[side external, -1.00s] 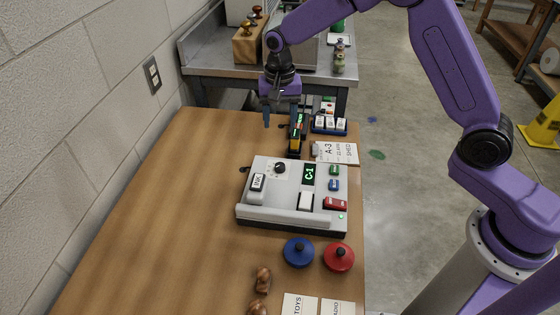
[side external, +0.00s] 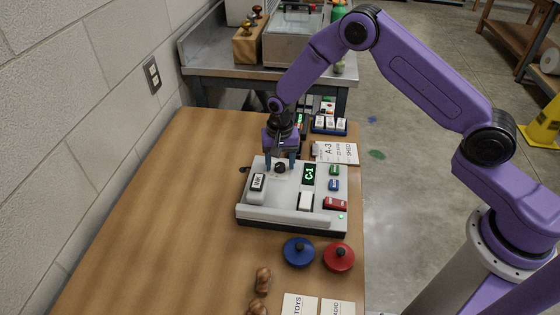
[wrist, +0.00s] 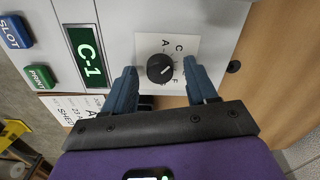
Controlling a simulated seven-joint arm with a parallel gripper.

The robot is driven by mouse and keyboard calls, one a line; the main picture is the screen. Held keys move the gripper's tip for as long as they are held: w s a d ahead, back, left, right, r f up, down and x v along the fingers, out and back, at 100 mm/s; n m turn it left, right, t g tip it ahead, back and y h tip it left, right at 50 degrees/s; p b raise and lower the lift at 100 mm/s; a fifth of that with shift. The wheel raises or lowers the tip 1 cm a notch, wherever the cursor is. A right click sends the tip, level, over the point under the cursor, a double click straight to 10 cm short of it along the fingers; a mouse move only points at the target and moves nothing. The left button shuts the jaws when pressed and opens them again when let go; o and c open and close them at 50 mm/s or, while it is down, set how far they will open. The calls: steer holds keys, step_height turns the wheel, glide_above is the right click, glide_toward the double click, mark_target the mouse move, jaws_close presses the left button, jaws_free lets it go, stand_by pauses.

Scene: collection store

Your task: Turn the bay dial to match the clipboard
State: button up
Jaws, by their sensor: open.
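The bay dial is a small black knob (side external: 280,168) at the upper left of a light grey control box (side external: 270,212). In the wrist view the dial (wrist: 160,68) sits on a white plate with letters around it, A, C and F among them. The green display (side external: 309,174) reads C-1. The clipboard sheet (side external: 345,153) lies behind the box and shows A-3 and SHED. My gripper (side external: 281,165) is open above the box, its blue fingers on either side of the dial. In the wrist view the gripper (wrist: 163,86) shows gaps between both fingers and the dial.
The box also bears a green button (side external: 334,169), a blue button (side external: 334,185), a red button (side external: 335,203) and a white switch (side external: 305,201). Blue (side external: 299,252) and red (side external: 338,257) round knobbed objects stand in front. The wooden table (side external: 160,220) is clear at left.

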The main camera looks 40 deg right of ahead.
steer(key=shift+f, duration=0.1)
steer(key=c, duration=1.1)
steer(key=shift+o, duration=0.2)
steer(key=shift+n, duration=3.3)
steer(key=o, duration=1.1)
steer(key=shift+c, duration=0.2)
